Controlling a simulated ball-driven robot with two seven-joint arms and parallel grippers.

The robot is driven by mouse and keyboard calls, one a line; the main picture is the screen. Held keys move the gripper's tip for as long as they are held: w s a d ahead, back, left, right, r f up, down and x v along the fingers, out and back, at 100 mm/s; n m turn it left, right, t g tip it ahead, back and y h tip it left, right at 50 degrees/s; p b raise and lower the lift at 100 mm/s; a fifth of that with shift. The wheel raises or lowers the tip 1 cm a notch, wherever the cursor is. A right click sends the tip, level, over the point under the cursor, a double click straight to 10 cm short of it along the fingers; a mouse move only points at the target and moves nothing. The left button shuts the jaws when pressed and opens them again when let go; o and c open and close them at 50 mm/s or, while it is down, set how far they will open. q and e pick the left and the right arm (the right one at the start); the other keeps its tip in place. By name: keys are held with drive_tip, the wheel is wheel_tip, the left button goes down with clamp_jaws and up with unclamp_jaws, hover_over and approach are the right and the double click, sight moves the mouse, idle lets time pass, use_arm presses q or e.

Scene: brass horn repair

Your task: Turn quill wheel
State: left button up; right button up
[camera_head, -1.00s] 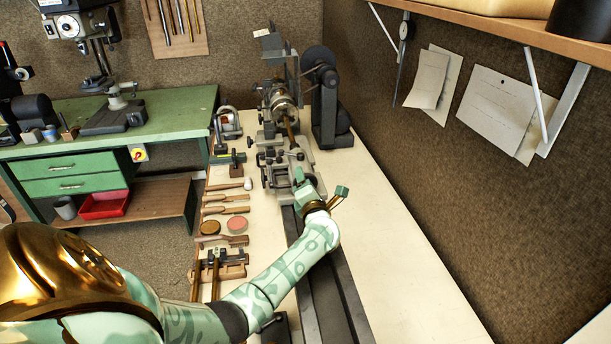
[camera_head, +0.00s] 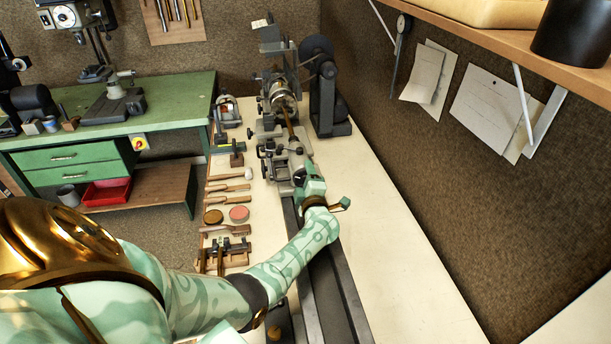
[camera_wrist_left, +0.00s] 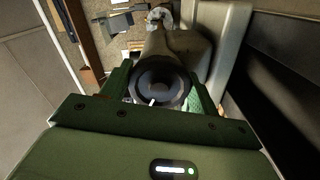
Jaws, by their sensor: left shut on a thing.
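The quill wheel (camera_wrist_left: 160,82) shows in the left wrist view as a dark round piece with a hollow centre and a small pale handle or pin low on it. It sits at the near end of the grey tailstock (camera_head: 284,165) on the lathe. My left gripper (camera_wrist_left: 160,88) is shut on the wheel, with one green finger on each side of it. My right gripper is not in view.
The lathe bed (camera_head: 335,285) runs under my forearm along the cream bench (camera_head: 385,250). Brushes, wooden-handled tools and two round tins (camera_head: 239,212) lie left of the lathe. A dark motor (camera_head: 325,90) stands at the back. The bench right of the bed is clear.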

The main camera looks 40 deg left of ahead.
use_arm(q)
drive_tip(key=shift+f+m, duration=0.15)
drive_tip(key=shift+m, duration=0.15)
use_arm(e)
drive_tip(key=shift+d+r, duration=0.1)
use_arm(q)
drive_tip(key=o, duration=1)
drive_tip(key=shift+c, duration=0.2)
